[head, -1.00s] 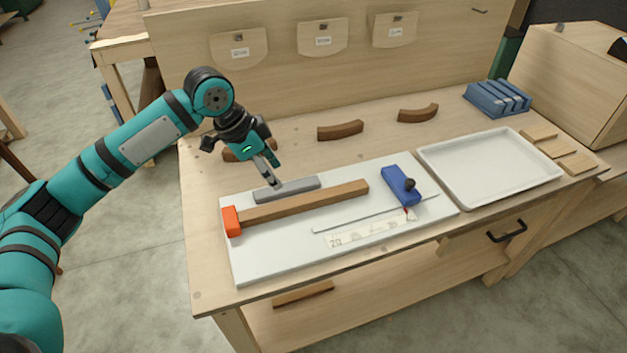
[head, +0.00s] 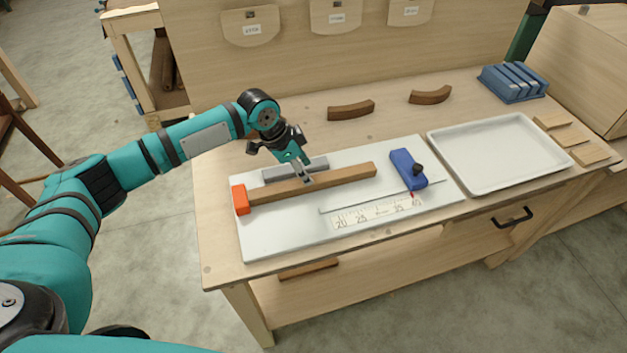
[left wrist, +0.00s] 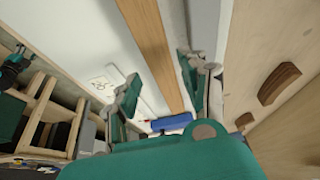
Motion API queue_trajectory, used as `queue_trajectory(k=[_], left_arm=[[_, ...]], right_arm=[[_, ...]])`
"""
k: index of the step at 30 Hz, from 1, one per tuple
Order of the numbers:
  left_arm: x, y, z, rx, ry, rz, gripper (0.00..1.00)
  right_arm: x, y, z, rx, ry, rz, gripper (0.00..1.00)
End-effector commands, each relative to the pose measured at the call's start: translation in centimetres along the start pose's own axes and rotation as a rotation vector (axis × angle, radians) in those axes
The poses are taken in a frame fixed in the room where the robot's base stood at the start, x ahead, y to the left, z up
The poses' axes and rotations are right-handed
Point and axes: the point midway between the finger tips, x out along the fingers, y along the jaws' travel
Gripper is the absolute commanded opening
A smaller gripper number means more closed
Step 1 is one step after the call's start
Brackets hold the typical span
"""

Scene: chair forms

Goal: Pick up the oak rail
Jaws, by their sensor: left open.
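The oak rail (head: 345,177) is a long brown bar lying on the white board (head: 285,236). Its left end meets or nearly meets an orange stop block (head: 240,200). My left gripper (head: 304,180) is open at the middle of the rail, pointing down. In the left wrist view the rail (left wrist: 152,40) runs between the two spread fingers of this gripper (left wrist: 160,88). A gap shows on each side, so I see no grip. My right gripper is not seen.
A grey bar (head: 285,172) lies just behind the rail. A thin rod and a ruler strip (head: 375,214) lie in front. A white tray (head: 497,188) and two curved brown pieces (head: 351,110) are farther away.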

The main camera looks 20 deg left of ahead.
Motion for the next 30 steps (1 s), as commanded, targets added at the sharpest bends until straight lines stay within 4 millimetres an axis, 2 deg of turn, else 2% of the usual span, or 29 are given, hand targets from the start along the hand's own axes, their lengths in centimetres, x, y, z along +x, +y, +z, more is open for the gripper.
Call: queue_trajectory(k=[5, 9, 12, 17, 20, 27, 30], left_arm=[[2.4, 0.1, -0.8, 0.001, -0.003, 0.002, 0.44], [4.1, 0.0, -0.6, 0.0, -0.001, 0.001, 0.44], [4.5, 0.0, -0.5, 0.001, -0.001, 0.0, 0.44], [4.6, 0.0, -0.5, 0.001, -0.001, 0.0, 0.44], [4.6, 0.0, -0.5, 0.0, -0.001, 0.0, 0.34], [4.6, 0.0, -0.5, 0.0, -0.001, 0.0, 0.02], [4.5, 0.0, -0.6, 0.0, 0.0, 0.0, 0.0]], right_arm=[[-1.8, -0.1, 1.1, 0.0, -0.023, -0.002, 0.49], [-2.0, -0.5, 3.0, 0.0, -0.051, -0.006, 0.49], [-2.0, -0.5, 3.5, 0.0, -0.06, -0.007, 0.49], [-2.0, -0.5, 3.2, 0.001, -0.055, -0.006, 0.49], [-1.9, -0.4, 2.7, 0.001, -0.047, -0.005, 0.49], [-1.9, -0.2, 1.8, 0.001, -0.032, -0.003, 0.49], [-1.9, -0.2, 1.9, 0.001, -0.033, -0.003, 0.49]])
